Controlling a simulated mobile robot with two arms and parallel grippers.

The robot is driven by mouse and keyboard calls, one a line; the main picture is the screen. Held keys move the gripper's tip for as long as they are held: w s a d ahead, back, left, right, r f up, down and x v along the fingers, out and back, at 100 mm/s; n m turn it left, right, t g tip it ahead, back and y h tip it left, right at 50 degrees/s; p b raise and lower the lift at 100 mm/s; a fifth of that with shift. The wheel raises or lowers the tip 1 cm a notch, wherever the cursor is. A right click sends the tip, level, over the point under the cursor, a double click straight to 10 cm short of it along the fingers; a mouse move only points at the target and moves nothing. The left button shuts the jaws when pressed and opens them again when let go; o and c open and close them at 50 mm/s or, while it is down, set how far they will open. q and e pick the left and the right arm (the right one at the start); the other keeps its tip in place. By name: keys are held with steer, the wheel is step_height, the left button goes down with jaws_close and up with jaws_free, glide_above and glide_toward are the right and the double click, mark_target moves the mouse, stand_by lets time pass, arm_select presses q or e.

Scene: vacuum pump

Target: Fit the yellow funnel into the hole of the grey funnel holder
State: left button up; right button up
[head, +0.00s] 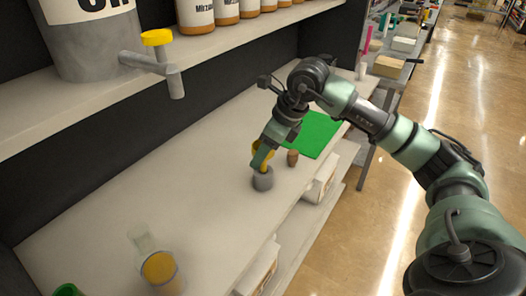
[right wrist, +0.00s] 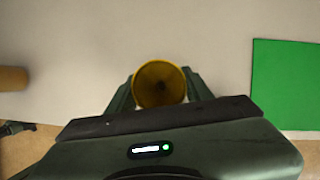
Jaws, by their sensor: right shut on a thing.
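The yellow funnel (head: 257,148) is held in my right gripper (head: 262,163) over the bench. In the right wrist view, the funnel's round mouth (right wrist: 160,84) faces the camera between the two fingers (right wrist: 158,92). The grey funnel holder (head: 263,180) is a short cylinder standing on the bench, directly under the gripper in the head view. The fingers and funnel hide its hole, so I cannot tell whether the spout is in it or just above. The holder is hidden in the right wrist view. My left gripper is not in view.
A green mat (head: 322,138) and a small brown cylinder (head: 292,158) are close to the gripper. A clear container with yellow contents (head: 160,268) stands at the front left. A shelf with a grey drum and tap (head: 157,60) overhangs the back. The bench (head: 185,205) between is clear.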

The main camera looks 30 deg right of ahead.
steer(key=shift+f+b, duration=1.55)
steer(key=shift+f, duration=0.2)
stand_by(1.2)
steer(key=o, duration=1.4)
steer(key=shift+o, duration=0.2)
steer(key=b+v, duration=0.1)
steer(key=v, duration=0.6)
steer(key=shift+r, duration=0.35)
steer(key=shift+s+d, duration=0.1)
steer(key=shift+d, duration=0.05)
